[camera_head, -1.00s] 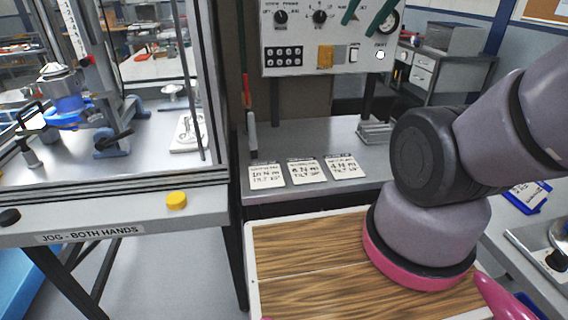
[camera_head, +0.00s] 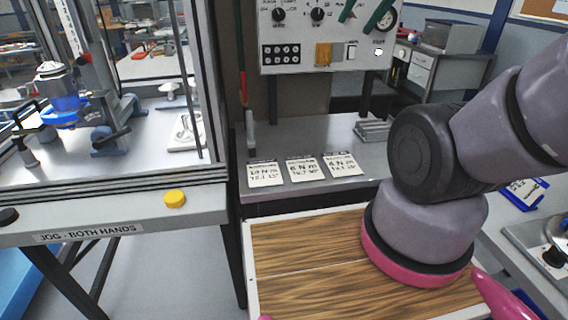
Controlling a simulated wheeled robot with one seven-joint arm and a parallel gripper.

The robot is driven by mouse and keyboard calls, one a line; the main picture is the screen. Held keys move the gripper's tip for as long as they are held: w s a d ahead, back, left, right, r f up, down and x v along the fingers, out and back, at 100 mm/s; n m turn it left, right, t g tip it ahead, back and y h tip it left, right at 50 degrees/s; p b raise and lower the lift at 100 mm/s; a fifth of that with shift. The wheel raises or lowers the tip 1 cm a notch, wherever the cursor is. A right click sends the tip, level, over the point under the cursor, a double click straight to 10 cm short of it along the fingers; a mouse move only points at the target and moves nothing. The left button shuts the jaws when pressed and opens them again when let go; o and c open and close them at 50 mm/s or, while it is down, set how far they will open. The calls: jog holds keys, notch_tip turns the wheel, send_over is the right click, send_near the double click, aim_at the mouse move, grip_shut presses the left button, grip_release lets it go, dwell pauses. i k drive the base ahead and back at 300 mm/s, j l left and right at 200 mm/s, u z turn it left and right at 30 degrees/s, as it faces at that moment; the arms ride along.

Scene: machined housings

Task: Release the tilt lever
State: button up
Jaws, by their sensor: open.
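A round metal housing (camera_head: 58,78) sits on a blue holder left of the fixture's column. A black-handled clamp (camera_head: 28,118) stands at the far left. My arm comes in from the right over the wood-topped surface, away from the enclosure.
Three cards (camera_head: 302,169) with torque and tilt values lie on the grey bench, below a control panel (camera_head: 325,40). A yellow button (camera_head: 175,199) sits on the ledge labelled "JOG - BOTH HANDS". A wood-topped surface (camera_head: 300,245) is in front, largely clear on its left.

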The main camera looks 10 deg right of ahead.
aim_at(98, 144)
jog(key=z, duration=0.35)
jog(key=j+u, duration=0.25)
jog(key=u, duration=0.2)
jog(key=j+u, duration=0.3)
jog(key=u, duration=0.15)
jog(key=j+u, duration=0.25)
jog(key=u, duration=0.2)
jog(key=i+l, duration=0.05)
